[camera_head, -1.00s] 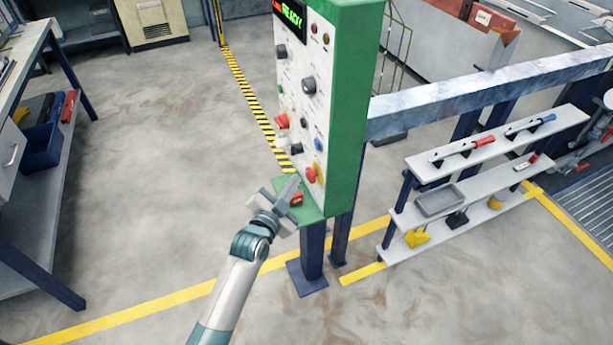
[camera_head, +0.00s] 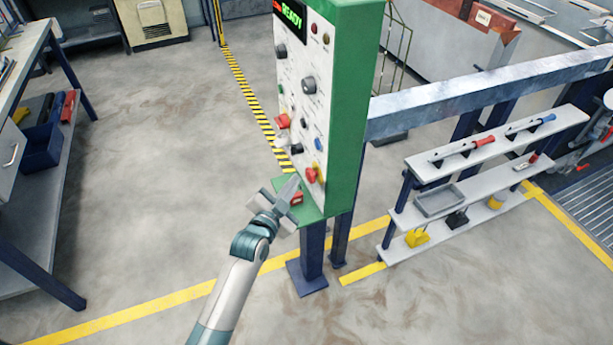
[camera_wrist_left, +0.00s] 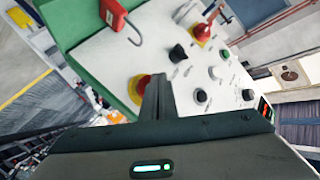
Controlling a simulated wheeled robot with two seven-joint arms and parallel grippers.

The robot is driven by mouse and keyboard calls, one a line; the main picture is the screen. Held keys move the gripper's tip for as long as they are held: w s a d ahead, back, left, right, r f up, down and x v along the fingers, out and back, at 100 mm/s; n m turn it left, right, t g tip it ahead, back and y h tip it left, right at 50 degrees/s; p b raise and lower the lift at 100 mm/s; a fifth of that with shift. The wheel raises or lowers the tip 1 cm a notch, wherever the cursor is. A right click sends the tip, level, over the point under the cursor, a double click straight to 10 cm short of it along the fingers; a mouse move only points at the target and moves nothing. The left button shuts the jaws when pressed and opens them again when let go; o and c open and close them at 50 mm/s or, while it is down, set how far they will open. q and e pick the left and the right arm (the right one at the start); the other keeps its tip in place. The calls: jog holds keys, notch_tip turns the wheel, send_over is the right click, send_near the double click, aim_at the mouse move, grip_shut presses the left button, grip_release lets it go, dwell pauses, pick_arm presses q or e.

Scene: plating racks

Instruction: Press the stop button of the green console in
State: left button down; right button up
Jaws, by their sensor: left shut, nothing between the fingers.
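The green console (camera_head: 345,110) stands on a blue post, its white panel (camera_head: 300,95) facing left. A red mushroom button on a yellow collar (camera_head: 312,174) sits low on the panel. In the left wrist view it (camera_wrist_left: 138,88) is partly hidden behind my fingers. Another red knob (camera_head: 282,121) sits higher; it also shows in the wrist view (camera_wrist_left: 202,31). My left gripper (camera_head: 292,185) is shut and empty, its tips just left of and below the lower red button. Whether they touch it cannot be told. My right gripper is not in view.
A red padlock (camera_head: 297,198) is at the console's green lower ledge. A metal rail (camera_head: 480,95) runs right from the console. A shelf rack (camera_head: 470,160) with tools stands right. A workbench (camera_head: 40,190) stands left. The floor between is clear.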

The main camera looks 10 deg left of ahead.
pick_arm(q)
jog(key=shift+d, duration=0.1)
jog(key=shift+w+d, duration=0.2)
jog(key=shift+d, duration=0.05)
jog(key=shift+w+d, duration=0.3)
jog(key=shift+d, duration=0.1)
dwell(1.2)
jog(key=shift+s+a, duration=0.1)
jog(key=shift+s+a+p, duration=0.4)
jog(key=shift+a+p, duration=0.15)
jog(key=shift+a, duration=0.05)
jog(key=s+a, duration=0.1)
jog(key=s+a+p, duration=0.1)
jog(key=a, duration=0.2)
jog(key=shift+s+a, duration=0.1)
jog(key=shift+s, duration=0.3)
dwell(0.4)
